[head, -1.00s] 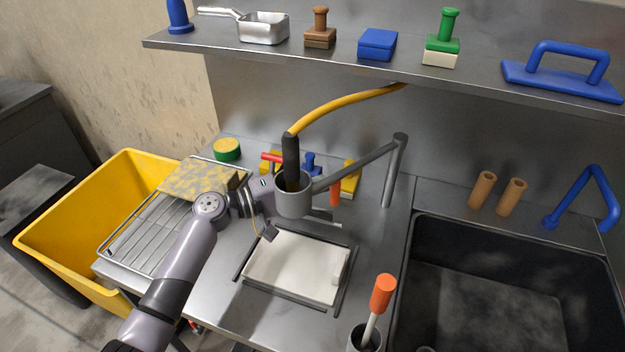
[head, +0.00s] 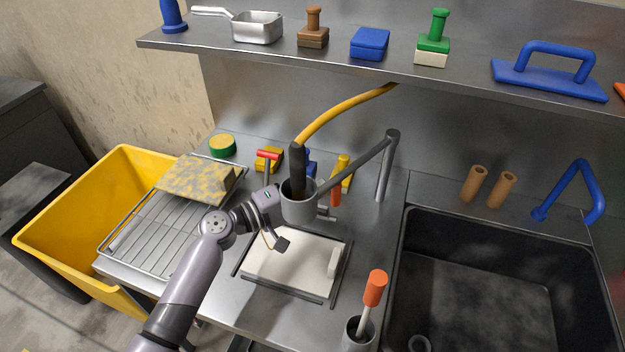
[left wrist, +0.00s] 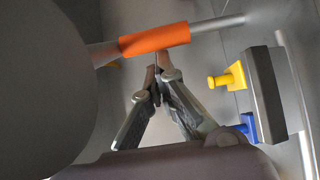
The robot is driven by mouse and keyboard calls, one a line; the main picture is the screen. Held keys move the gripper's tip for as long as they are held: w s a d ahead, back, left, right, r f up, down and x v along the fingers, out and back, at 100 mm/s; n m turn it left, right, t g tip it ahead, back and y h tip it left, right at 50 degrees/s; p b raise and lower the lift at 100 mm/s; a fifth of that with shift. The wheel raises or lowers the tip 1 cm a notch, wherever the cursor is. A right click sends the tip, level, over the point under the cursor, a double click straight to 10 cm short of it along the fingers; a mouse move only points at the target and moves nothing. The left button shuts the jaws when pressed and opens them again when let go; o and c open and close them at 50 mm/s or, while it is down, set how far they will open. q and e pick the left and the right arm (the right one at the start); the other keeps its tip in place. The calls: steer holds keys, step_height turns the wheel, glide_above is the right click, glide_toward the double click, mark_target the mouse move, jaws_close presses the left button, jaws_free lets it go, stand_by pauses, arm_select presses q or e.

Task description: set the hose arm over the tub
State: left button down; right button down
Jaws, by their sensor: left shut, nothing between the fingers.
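The hose arm (head: 354,168) is a grey bar on an upright post at the back of the counter. Its free end is a round grey cup (head: 299,208) holding a black nozzle (head: 297,170) with a yellow hose. The cup hangs over the counter behind the white board, apart from the yellow tub (head: 75,228) at the left. My left gripper (head: 328,214) is shut and empty, partly hidden behind the cup. In the left wrist view its closed fingertips (left wrist: 158,78) are just below an orange sleeve (left wrist: 154,40) on a grey bar. My right gripper is not in view.
A wire rack (head: 160,238) with a speckled block (head: 195,181) spans the tub's right side. The white board (head: 290,262) lies in front of the cup. An orange-handled tool (head: 375,288) stands in a cup. A dark sink (head: 480,300) is at the right.

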arm_select(q)
steer(key=s+d+n+t+y+p, duration=0.1)
steer(key=s+d+p, duration=0.1)
steer(key=s+d, duration=0.2)
steer(key=s+d+n+t+y+p, duration=0.2)
steer(key=s+d, duration=0.3)
steer(key=d, duration=0.6)
steer(key=shift+d+t+p, duration=0.15)
steer(key=shift+t+p, duration=0.15)
steer(key=shift+p, duration=0.2)
stand_by(0.4)
stand_by(0.4)
